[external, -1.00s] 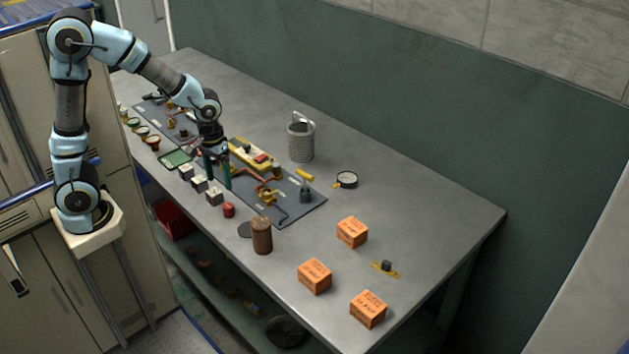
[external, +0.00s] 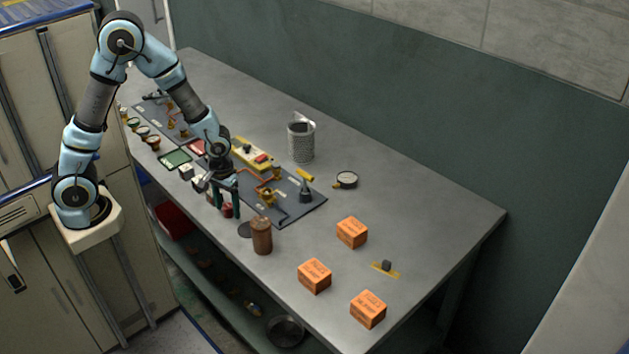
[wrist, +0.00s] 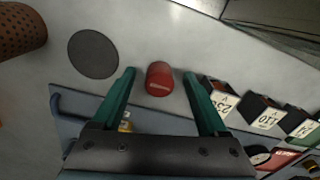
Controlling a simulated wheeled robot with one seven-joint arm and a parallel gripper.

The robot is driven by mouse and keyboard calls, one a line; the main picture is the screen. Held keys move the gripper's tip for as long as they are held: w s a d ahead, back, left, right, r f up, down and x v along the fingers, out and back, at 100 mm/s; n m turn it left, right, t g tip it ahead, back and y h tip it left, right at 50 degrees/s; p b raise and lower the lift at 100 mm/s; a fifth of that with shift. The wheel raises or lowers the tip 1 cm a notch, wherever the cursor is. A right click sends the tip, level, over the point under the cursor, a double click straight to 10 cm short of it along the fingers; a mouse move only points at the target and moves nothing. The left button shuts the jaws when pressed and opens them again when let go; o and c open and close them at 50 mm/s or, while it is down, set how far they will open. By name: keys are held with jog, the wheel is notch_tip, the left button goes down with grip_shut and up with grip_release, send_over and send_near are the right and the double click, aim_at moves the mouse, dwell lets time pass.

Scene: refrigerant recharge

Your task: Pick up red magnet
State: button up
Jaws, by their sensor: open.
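I cannot tell how far the fingertips are above the table.
Black-and-white numbered blocks (wrist: 265,113) stand close beside the right finger. A flat dark disc (wrist: 93,54) and a brown perforated cylinder (external: 262,236) are near the magnet. A dark mat (external: 306,213) with copper piping lies behind. Orange boxes (external: 314,276) stand farther right.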

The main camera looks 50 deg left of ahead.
jog(key=shift+f, duration=0.15)
grip_shut()
dwell(0.5)
